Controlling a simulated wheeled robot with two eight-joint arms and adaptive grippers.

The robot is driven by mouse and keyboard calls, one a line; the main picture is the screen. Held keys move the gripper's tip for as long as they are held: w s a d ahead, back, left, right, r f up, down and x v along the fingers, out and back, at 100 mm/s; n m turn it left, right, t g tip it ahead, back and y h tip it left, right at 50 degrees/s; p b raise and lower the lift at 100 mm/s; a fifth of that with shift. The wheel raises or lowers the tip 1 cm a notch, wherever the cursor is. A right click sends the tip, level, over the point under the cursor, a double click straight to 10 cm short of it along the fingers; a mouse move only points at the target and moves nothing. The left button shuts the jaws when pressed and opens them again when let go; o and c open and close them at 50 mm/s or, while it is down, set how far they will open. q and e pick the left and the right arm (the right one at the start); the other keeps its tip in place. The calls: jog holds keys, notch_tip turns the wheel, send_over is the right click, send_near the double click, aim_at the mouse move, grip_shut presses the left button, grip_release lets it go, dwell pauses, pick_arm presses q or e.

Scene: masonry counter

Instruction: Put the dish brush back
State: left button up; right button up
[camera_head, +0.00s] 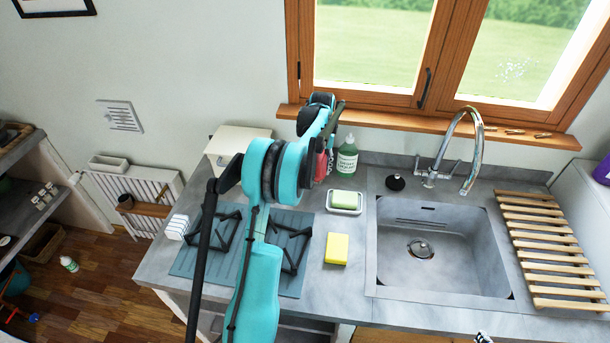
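I cannot make out a dish brush for certain. A red item (321,165) stands at the back of the counter, beside the green soap bottle (347,158), partly hidden by my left arm. My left gripper (334,122) is at the far end of the teal arm, above and close to the red item and left of the bottle. The arm hides most of the gripper, so its opening and any grasp do not show. My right gripper is not recognisable in view. A small black and white piece (484,338) at the bottom edge is too cut off to identify.
A green sponge in a white dish (345,209) and a yellow sponge (336,249) lie left of the sink (440,284). A curved tap (470,150) rises behind it. A wooden slatted rack (548,254) lies right. The hob (196,260) is under my arm.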

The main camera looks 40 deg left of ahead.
pick_arm(q)
jog(key=a+f, duration=0.1)
jog(key=a, duration=0.1)
jog(key=a+f, duration=0.2)
jog(key=a, duration=0.1)
jog(key=a+f+b, duration=0.1)
jog(key=a, duration=0.1)
jog(key=shift+w+a+f, duration=0.15)
jog(key=shift+a+f, duration=0.1)
jog(key=shift+f, duration=0.1)
jog(key=shift+f+b, duration=0.5)
jog(key=shift+f, duration=1.55)
jog(key=shift+f, duration=0.2)
jog(key=o, duration=1.1)
